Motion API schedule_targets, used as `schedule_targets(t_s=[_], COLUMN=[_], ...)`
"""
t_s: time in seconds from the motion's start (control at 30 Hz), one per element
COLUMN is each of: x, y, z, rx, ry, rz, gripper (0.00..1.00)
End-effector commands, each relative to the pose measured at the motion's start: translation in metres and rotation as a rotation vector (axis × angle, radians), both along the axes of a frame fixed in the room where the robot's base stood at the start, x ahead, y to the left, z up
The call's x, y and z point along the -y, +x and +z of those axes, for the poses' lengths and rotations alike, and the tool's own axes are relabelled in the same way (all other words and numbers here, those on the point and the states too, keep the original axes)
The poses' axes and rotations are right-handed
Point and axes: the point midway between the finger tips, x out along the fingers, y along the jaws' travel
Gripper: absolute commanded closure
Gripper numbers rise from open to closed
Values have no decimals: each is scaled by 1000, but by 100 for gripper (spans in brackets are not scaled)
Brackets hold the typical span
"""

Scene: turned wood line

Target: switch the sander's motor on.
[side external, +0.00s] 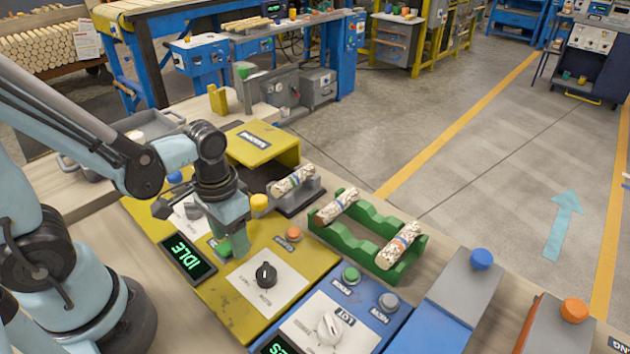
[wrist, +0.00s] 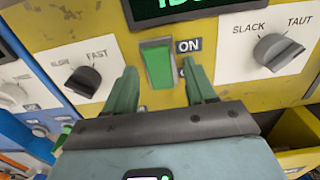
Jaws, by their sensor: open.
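The sander's yellow control panel (side external: 225,310) carries a green rocker switch (wrist: 158,64) with a white ON label (wrist: 189,46) beside it. The panel's display (side external: 188,258) reads IDLE in green; only its lower edge shows at the top of the wrist view. My gripper (wrist: 162,78) is open and empty, with one green finger on each side of the switch's lower part. I cannot tell whether the fingers touch the panel. In the side view my gripper (side external: 231,245) is low over the panel and hides part of the switch.
A slow/fast knob (wrist: 83,80) and a slack/taut knob (wrist: 277,50) flank the switch. An orange button (side external: 293,234) is nearby. A blue panel (side external: 375,322) adjoins the yellow one. A green rack (side external: 356,244) holds two turned wood pieces; another lies on a grey holder (side external: 303,196).

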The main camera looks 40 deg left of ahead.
Motion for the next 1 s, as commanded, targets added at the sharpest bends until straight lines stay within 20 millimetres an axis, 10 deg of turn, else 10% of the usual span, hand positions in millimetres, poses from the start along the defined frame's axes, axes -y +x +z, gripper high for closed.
schedule_targets(t_s=[0.27, 0.63, 1.0], x=[0, 0, 0], y=[0, 0, -6], z=[-1, 0, -1], rx=[0, 0, 148], ry=[0, 0, 1], rz=[0, 0, 0], gripper=[45, 100, 100])
